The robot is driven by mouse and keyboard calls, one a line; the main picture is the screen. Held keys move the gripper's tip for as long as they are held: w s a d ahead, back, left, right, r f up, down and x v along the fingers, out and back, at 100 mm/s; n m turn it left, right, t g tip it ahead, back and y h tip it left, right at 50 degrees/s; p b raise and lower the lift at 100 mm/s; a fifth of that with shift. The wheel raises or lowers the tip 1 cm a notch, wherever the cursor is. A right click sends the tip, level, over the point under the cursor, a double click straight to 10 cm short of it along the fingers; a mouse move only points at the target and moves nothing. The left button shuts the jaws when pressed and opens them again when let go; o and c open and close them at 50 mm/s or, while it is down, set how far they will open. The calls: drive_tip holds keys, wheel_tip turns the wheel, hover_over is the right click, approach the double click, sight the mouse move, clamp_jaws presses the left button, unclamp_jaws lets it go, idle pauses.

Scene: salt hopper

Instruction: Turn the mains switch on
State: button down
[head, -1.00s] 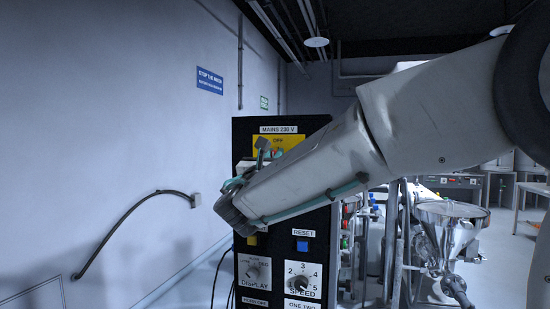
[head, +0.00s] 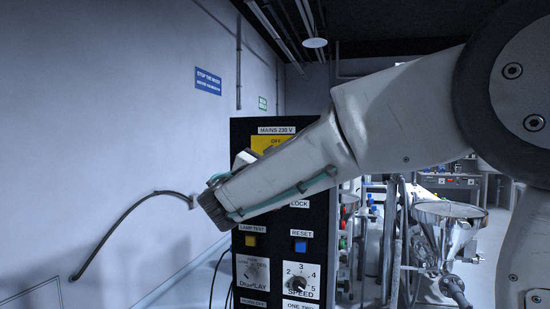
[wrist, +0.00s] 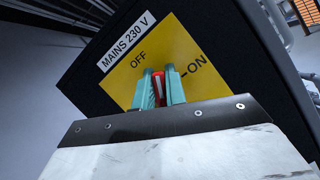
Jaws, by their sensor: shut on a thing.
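The mains switch has a red handle (wrist: 159,88) on a yellow plate (wrist: 180,45) marked OFF and ON, under a MAINS 230 V label. My gripper (wrist: 160,90) is shut on the red handle, with a teal finger on each side of it. In the wrist view the handle's tip shows between the OFF and ON marks; its exact setting is hard to tell. In the head view the plate's top (head: 262,141) with OFF shows above my arm, which hides the handle and my fingertips.
A metal hopper (head: 446,225) stands at right.

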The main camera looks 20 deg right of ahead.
drive_tip(key=m+g, duration=0.1)
drive_tip(key=m, duration=0.1)
drive_tip(key=f+m+g, duration=0.1)
drive_tip(key=m, duration=0.2)
drive_tip(key=m+g, duration=0.1)
drive_tip(key=m, duration=0.2)
drive_tip(key=shift+s+d+f+g+h, duration=0.2)
drive_tip(key=shift+g+h, duration=0.1)
drive_tip(key=shift+g, duration=0.1)
drive_tip(key=m, duration=0.2)
drive_tip(key=m+g+y, duration=0.1)
drive_tip(key=m, duration=0.2)
drive_tip(key=shift+f+m+g, duration=0.25)
drive_tip(key=shift+m+g, duration=0.05)
drive_tip(key=shift+m, duration=0.1)
drive_tip(key=shift+y, duration=0.3)
drive_tip(key=shift+r, duration=0.1)
drive_tip(key=c, duration=1.4)
unclamp_jaws()
drive_tip(key=shift+w, duration=0.1)
drive_tip(key=shift+c, duration=0.2)
drive_tip(key=shift+d, duration=0.1)
drive_tip(key=v, duration=0.8)
